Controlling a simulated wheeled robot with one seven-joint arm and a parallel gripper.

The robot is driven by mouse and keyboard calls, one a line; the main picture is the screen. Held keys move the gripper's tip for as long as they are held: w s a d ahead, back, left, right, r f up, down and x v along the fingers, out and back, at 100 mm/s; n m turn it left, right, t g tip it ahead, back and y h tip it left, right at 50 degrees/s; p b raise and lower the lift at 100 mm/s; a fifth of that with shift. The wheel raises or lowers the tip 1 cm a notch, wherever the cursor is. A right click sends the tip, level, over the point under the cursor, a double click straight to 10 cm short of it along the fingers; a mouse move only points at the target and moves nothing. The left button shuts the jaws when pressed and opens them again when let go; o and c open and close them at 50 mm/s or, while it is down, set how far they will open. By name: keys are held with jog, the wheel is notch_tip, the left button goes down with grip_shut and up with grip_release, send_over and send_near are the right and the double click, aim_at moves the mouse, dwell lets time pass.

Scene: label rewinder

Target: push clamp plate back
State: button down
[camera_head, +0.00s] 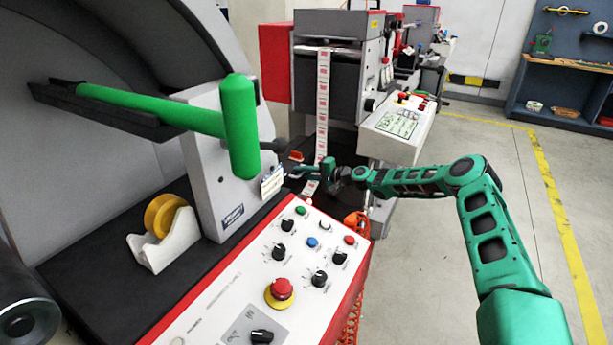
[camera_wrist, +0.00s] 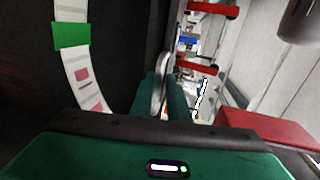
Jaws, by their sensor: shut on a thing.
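My gripper (camera_head: 312,170) reaches in from the right, low beside the label strip and behind the near grey housing. In the wrist view its green fingers (camera_wrist: 165,98) are closed around a thin, pale grey metal piece (camera_wrist: 160,95). This may be the clamp plate or part of it; I cannot tell for sure. The white label strip (camera_head: 322,100) with red print hangs down from the far machine. It also shows in the wrist view (camera_wrist: 82,75), left of the fingers, with a green band (camera_wrist: 70,36) across it.
The near control panel (camera_head: 290,262) with knobs and a red stop button is in front. A green T-shaped bar (camera_head: 240,125) stands above it. A yellow tape roll (camera_head: 164,215) is at left. A red block (camera_wrist: 255,135) is right of my gripper. Open floor lies right.

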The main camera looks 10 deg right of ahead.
jog(key=c, duration=2.1)
grip_release()
jog(key=shift+s+a+f, duration=0.1)
jog(key=shift+s+f, duration=0.05)
jog(key=shift+f, duration=0.4)
jog(key=shift+o, duration=1.2)
jog(key=shift+f, duration=0.15)
jog(key=shift+r, duration=0.3)
jog(key=v, duration=1)
jog(key=shift+d, duration=0.3)
